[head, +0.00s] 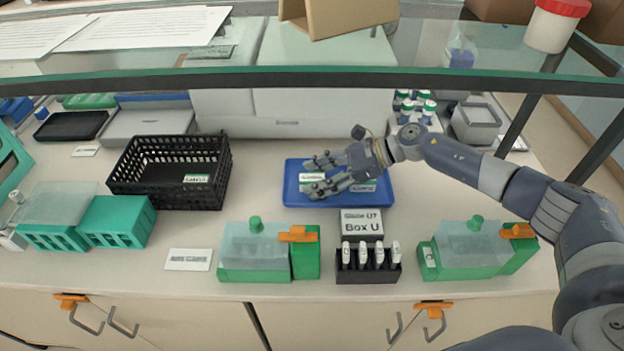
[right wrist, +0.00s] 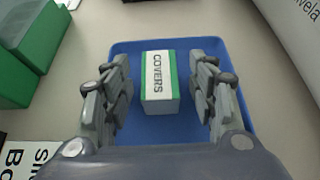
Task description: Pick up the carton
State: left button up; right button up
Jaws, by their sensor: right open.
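A small white and green carton lettered COVERS (right wrist: 158,80) stands on a blue tray (right wrist: 122,52). In the head view the carton (head: 312,178) shows at the left part of the blue tray (head: 296,199). My right gripper (right wrist: 160,95) is open, with one finger on each side of the carton and a visible gap to each. In the head view the right gripper (head: 312,178) reaches in from the right over the tray. Another green and white item (head: 364,187) shows partly under it. My left gripper is not in view.
A black basket (head: 122,184) stands left of the tray. A Box U sign (head: 362,225), a black slide rack (head: 368,272) and green staining boxes (head: 255,254) stand in front. A glass shelf edge (head: 300,80) crosses above the bench.

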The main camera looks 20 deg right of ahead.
jog(key=c, duration=1.1)
jog(key=shift+o, duration=0.2)
